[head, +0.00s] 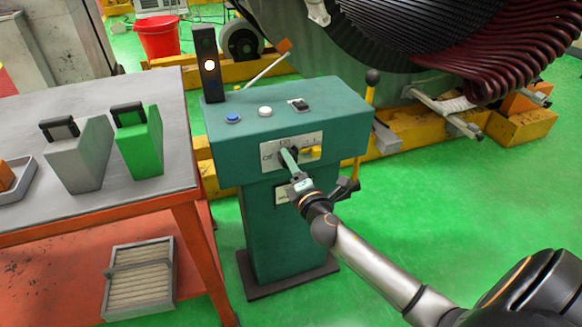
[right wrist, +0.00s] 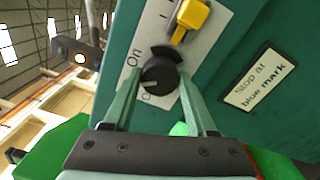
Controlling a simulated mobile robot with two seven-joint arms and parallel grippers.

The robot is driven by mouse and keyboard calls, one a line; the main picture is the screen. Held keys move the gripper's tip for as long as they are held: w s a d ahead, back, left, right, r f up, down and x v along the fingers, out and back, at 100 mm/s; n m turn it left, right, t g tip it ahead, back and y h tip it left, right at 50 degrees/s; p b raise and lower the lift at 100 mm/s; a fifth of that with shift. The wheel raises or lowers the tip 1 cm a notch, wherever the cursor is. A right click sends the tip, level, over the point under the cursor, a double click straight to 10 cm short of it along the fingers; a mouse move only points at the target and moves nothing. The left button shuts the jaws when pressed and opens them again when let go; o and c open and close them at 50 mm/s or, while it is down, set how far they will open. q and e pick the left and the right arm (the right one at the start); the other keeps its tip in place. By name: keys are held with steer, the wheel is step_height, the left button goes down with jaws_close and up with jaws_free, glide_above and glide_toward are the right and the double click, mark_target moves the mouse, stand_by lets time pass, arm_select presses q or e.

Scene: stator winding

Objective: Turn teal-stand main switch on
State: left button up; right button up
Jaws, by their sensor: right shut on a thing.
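The teal stand (head: 290,112) stands upright in the middle of the head view. A pale label plate (head: 268,152) is on its front face. In the right wrist view, a round black switch knob (right wrist: 162,77) sits on this plate, with "On" printed beside it and another label partly hidden. My right gripper (head: 291,158) reaches the plate from the lower right. In the right wrist view its two teal fingers (right wrist: 160,88) are shut on the black knob from both sides. Which mark the knob points to is hard to tell. My left gripper is not in view.
A yellow part (right wrist: 190,18) sticks out close to the knob. The stand's top carries a blue button (head: 232,118), a white button (head: 265,111) and a signal lamp (head: 209,66) lit pale yellow. A table (head: 120,198) with grey and green holders stands left.

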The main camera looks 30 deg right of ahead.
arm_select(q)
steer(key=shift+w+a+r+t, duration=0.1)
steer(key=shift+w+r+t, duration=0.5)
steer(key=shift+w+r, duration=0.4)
arm_select(e)
steer(key=shift+m, duration=3.3)
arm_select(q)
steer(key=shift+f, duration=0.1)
arm_select(e)
steer(key=o, duration=1.3)
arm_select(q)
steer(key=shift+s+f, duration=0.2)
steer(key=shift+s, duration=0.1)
arm_select(e)
steer(key=shift+o, duration=0.3)
